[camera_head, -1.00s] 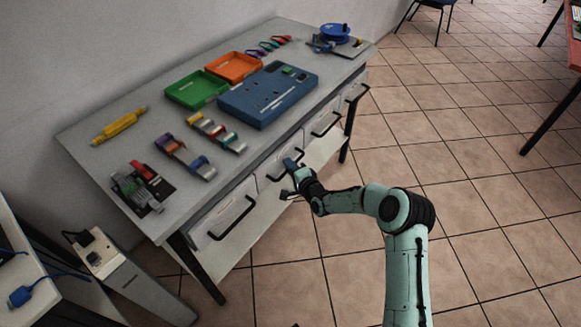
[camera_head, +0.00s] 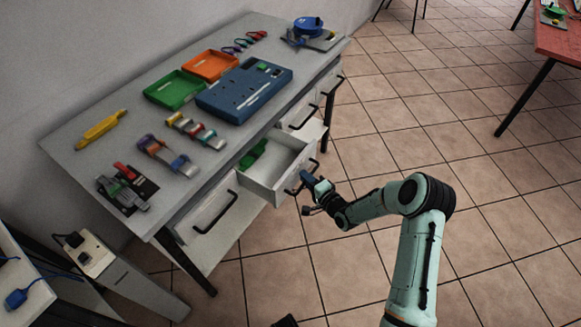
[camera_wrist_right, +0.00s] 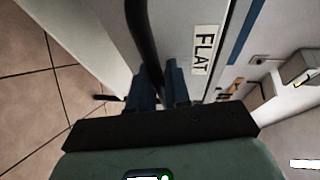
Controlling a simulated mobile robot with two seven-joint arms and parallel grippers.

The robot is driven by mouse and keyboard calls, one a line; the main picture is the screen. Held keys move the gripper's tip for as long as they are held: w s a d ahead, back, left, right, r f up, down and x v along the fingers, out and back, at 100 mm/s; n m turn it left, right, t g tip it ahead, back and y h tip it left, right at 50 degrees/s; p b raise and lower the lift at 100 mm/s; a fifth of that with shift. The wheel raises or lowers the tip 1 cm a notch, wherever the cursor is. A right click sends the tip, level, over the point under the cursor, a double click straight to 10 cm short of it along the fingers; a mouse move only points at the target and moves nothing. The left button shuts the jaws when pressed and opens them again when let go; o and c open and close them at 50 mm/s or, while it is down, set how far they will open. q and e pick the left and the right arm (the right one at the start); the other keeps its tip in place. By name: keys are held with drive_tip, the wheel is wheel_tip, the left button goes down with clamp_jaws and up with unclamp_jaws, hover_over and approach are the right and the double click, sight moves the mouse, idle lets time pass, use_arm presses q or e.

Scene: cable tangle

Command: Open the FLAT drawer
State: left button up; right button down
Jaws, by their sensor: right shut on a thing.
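The FLAT drawer (camera_head: 278,184) is pulled partly out of the table's front, and a green item (camera_head: 253,155) lies inside it near the back. Its label "FLAT" (camera_wrist_right: 201,50) shows on the light drawer front in the right wrist view. My right gripper (camera_head: 308,181) is at the drawer front, shut on the black bar handle (camera_wrist_right: 142,40). The handle runs between the blue fingers (camera_wrist_right: 157,88) in the right wrist view. My left gripper is not in view.
The table top (camera_head: 240,150) holds a blue case (camera_head: 244,90), green (camera_head: 174,90) and orange (camera_head: 210,65) trays, and several cable bundles. Another closed drawer (camera_head: 215,217) is left of the open one. Tiled floor (camera_head: 400,120) on the right is clear.

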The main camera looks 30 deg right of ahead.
use_arm(q)
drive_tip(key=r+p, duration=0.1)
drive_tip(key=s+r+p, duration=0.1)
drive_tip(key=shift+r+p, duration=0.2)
drive_tip(key=shift+p, duration=0.1)
use_arm(e)
drive_tip(key=s+d, duration=0.5)
drive_tip(key=s, duration=0.7)
drive_tip(key=shift+s, duration=0.1)
drive_tip(key=c, duration=1.4)
unclamp_jaws()
drive_tip(key=shift+c, duration=0.2)
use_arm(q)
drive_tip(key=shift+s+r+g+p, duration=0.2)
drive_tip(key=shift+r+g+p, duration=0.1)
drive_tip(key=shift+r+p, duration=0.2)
use_arm(e)
drive_tip(key=s+r, duration=0.2)
drive_tip(key=s, duration=1.1)
drive_tip(key=shift+r, duration=0.25)
